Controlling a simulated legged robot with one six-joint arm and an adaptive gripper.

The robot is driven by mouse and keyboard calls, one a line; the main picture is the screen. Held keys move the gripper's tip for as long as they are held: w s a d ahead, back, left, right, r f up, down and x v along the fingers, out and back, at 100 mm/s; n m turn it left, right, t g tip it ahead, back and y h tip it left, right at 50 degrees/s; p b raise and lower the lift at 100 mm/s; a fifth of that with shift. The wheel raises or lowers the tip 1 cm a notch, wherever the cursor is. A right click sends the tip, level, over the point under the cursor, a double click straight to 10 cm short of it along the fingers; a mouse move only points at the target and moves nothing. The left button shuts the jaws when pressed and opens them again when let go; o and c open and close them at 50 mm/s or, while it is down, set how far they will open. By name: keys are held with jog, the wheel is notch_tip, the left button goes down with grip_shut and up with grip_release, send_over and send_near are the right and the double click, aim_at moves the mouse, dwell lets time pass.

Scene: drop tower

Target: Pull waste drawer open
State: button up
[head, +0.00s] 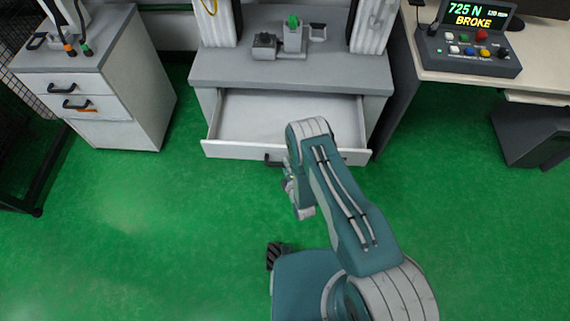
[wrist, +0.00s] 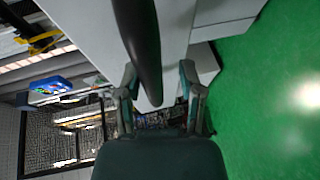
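A wide white drawer (head: 270,118) under the grey drop tower bench stands pulled out, and its visible inside looks empty. No label shows that it is the waste drawer. Its dark handle (head: 273,159) is on the front, partly hidden by my arm. In the wrist view a dark handle bar (wrist: 146,50) runs between the fingers of my gripper (wrist: 158,78). The fingers are apart, with a gap visible beside the bar. In the head view my gripper is mostly hidden behind my arm, close to the drawer front.
A white cabinet (head: 134,95) with two closed, dark-handled drawers stands at left. The bench (head: 215,68) carries the tower and small fixtures. At right, a desk (head: 435,65) holds a control box (head: 468,52) reading "725 N BROKE". Green floor (head: 150,230) is clear in front.

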jog(key=shift+w+r, duration=0.1)
jog(key=shift+r, duration=0.1)
jog(key=v, duration=1.1)
jog(key=shift+s, duration=0.4)
jog(key=shift+f, duration=0.1)
